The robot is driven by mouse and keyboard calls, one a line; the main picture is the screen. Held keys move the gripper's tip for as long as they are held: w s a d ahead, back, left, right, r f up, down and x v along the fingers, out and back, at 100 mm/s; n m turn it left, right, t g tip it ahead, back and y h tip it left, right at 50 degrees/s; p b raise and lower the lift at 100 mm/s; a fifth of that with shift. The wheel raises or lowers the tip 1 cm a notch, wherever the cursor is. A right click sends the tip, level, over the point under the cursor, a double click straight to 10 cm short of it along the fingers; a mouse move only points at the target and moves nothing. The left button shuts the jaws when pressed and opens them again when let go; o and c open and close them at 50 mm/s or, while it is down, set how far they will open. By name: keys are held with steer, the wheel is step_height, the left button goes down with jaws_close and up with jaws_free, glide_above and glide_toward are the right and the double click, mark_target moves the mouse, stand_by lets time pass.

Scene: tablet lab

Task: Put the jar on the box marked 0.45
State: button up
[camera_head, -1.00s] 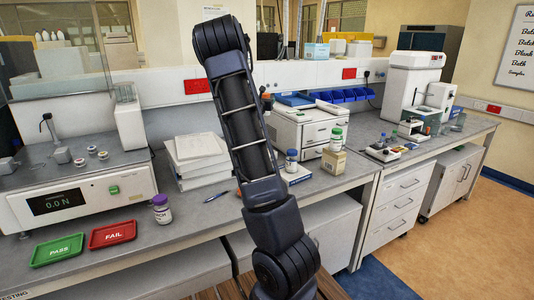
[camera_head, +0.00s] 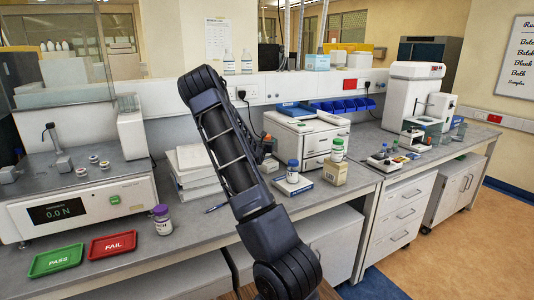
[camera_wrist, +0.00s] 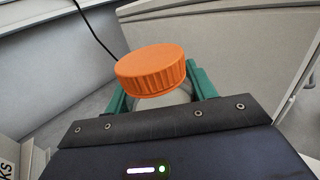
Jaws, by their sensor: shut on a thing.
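A jar with a ribbed orange lid (camera_wrist: 150,72) is between the green fingers of my gripper (camera_wrist: 160,88) in the wrist view. The gripper is shut on it, and the lid hides most of the jar body. A small tan box (camera_head: 334,173) stands on the bench to the right, with a green-lidded jar (camera_head: 337,150) on top. Its marking is too small to read, so I cannot tell whether it is the 0.45 box.
A blue-lidded jar (camera_head: 292,172) stands on a flat blue-and-white box (camera_head: 296,188) left of the tan box. A purple-lidded jar (camera_head: 161,220), red FAIL tray (camera_head: 113,244) and green PASS tray (camera_head: 55,260) are at left.

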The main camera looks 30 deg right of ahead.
steer(key=shift+f, duration=2.85)
steer(key=shift+f, duration=0.2)
steer(key=o, duration=1.1)
steer(key=shift+o, duration=0.2)
steer(key=shift+r, duration=0.1)
